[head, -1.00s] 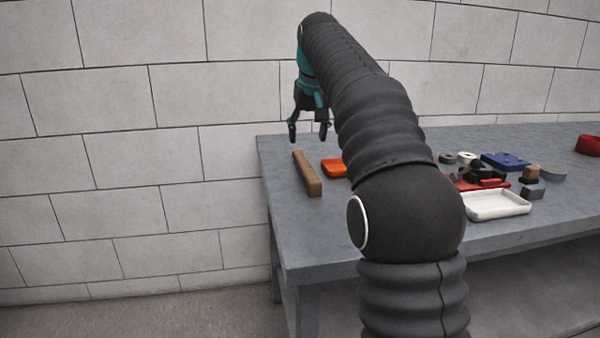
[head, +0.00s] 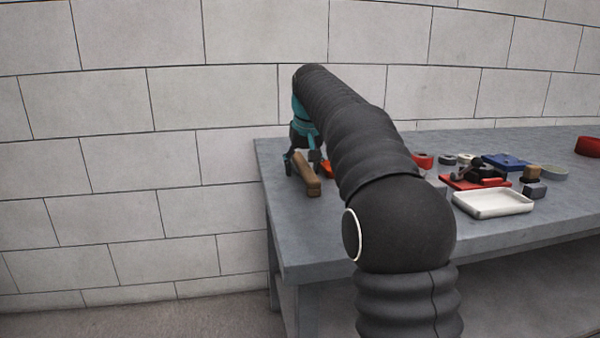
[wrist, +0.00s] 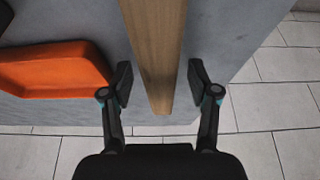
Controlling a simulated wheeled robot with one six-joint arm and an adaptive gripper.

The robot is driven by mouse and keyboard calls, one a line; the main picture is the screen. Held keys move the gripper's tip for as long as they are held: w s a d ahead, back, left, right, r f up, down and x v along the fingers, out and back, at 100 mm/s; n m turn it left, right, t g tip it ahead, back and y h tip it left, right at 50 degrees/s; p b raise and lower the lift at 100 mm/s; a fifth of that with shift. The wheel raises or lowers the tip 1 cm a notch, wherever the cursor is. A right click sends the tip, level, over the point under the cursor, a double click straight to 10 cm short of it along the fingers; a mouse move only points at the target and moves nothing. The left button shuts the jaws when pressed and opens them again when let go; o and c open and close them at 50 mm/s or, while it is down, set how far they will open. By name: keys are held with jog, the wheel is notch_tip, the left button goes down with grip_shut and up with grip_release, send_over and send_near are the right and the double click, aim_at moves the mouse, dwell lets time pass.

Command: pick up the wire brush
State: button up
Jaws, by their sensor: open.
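The wire brush (head: 312,182) appears as a long wooden bar near the left end of the grey bench; no bristles show. In the wrist view its wood (wrist: 155,38) runs from the top edge down between my fingers. My gripper (head: 302,164) is at the far part of the bar, low over the bench. In the wrist view my gripper (wrist: 160,84) is open, with one finger on each side of the bar and a gap on both sides. I cannot tell the exact height of the fingertips against the wood.
An orange tray (wrist: 48,72) lies close to the left finger; my arm mostly hides it in the head view. The grey bench (head: 285,225) ends just past the brush. A white tray (head: 493,204), a blue item (head: 505,161) and red items stand to the right.

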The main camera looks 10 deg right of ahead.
aim_at(303, 163)
grip_shut()
jog(key=shift+r, duration=0.1)
notch_tip(303, 163, up, 10)
jog(key=p, duration=0.4)
dwell(0.3)
jog(key=c, duration=0.9)
grip_release()
jog(key=shift+c, duration=1.1)
